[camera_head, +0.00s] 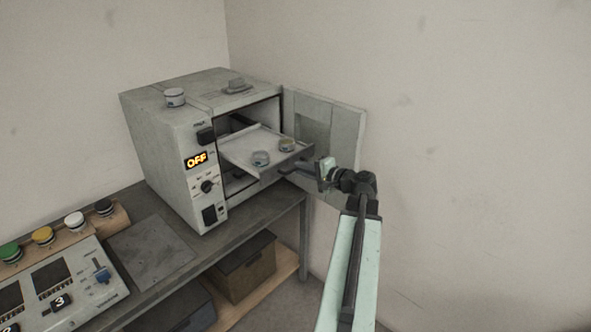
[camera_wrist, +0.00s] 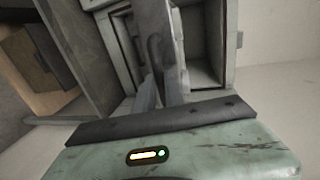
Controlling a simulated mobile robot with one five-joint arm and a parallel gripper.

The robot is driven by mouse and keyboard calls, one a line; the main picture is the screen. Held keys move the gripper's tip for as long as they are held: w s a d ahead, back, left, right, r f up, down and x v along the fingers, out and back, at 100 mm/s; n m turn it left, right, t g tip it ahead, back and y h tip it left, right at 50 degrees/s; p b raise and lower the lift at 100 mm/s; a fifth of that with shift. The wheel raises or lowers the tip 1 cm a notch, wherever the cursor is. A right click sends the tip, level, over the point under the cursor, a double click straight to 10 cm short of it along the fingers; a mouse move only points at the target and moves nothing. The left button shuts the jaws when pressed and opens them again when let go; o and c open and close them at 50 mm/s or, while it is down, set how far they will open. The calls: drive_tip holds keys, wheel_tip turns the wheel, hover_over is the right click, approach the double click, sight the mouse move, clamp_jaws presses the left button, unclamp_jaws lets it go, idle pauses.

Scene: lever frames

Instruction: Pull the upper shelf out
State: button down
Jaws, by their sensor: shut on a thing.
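The upper shelf (camera_head: 246,146) is a pale flat tray that juts out of the open grey oven (camera_head: 166,130). In the wrist view my gripper (camera_wrist: 165,85) points toward the oven's open inside; the exact grip point is hard to make out there.
The oven door (camera_head: 335,128) stands open at the right, close to my arm. A control panel with coloured knobs (camera_head: 62,282) is at the left. Boxes (camera_head: 240,268) stand under the bench.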

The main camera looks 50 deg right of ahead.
drive_tip(key=shift+d, duration=0.2)
drive_tip(key=c, duration=1.4)
unclamp_jaws()
drive_tip(key=shift+c, duration=0.2)
drive_tip(key=shift+a, duration=0.15)
drive_tip(key=shift+w, duration=0.1)
drive_tip(key=p+v, duration=0.1)
drive_tip(key=v, duration=0.7)
drive_tip(key=shift+p, duration=0.3)
